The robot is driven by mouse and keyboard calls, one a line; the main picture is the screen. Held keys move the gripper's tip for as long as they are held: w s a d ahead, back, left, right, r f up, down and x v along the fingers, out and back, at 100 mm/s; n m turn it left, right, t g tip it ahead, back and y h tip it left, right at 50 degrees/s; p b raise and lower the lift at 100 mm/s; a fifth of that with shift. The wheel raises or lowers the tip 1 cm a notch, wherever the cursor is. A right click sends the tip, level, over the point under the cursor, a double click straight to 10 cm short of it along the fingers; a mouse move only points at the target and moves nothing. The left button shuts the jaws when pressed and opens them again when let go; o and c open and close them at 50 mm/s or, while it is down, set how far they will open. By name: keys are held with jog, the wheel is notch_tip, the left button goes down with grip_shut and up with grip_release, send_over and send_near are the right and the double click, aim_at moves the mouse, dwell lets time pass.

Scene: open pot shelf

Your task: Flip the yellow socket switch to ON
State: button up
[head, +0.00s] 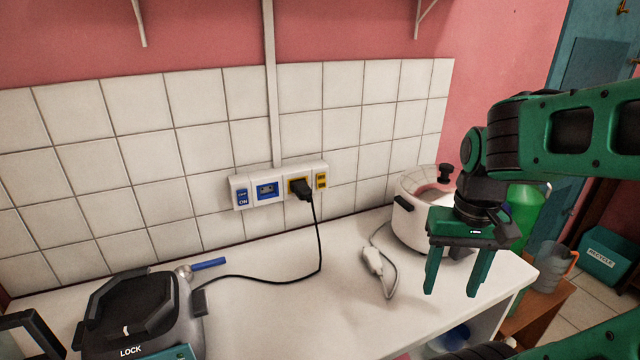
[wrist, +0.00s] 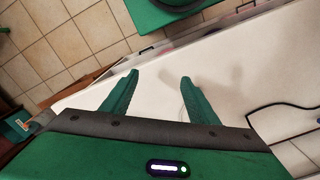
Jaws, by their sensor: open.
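The socket panel is a white strip on the tiled wall in the head view. At its right end is the yellow switch (head: 321,181), beside the yellow socket (head: 299,186), which has a black plug (head: 303,190) in it. At the left are a blue switch (head: 242,197) marked ON and a blue socket (head: 267,190). The yellow switch's lettering is too small to read. My gripper (head: 452,283) is open and empty, pointing down above the right part of the counter, well right of the panel. In the wrist view, the open gripper (wrist: 152,85) has nothing between its fingers.
A white pot (head: 408,219) stands behind my gripper. A white plug on a cord (head: 373,262) lies mid-counter. A black cable (head: 318,255) runs from the plug to the left. A dark-lidded cooker (head: 140,310) stands front left. The counter (head: 270,310) is bare in front.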

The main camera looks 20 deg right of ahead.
jog(key=shift+s+r, duration=0.35)
jog(key=shift+r, duration=0.1)
jog(key=c, duration=0.5)
jog(key=w+n, duration=0.1)
jog(key=w+r+n, duration=0.1)
jog(key=w, duration=0.1)
jog(key=shift+w+r+n+t, duration=0.2)
jog(key=shift+r+n+t, duration=0.1)
jog(key=shift+n, duration=0.1)
grip_shut()
jog(key=w+a+r+n+t, duration=0.1)
jog(key=w+a+r+n, duration=0.2)
jog(key=w+r+n, duration=0.2)
jog(key=w+a+r+n+t, duration=0.1)
jog(key=w+a+r+n, duration=0.3)
jog(key=w+n, duration=0.5)
jog(key=w+a+r+n+t, duration=0.1)
jog(key=w+a+r+n, duration=0.2)
jog(key=w+r+n, duration=0.2)
jog(key=w+n, duration=0.2)
jog(key=w, duration=0.1)
jog(key=shift+a+r, duration=0.3)
jog(key=shift+a, duration=0.05)
jog(key=shift+w, duration=0.1)
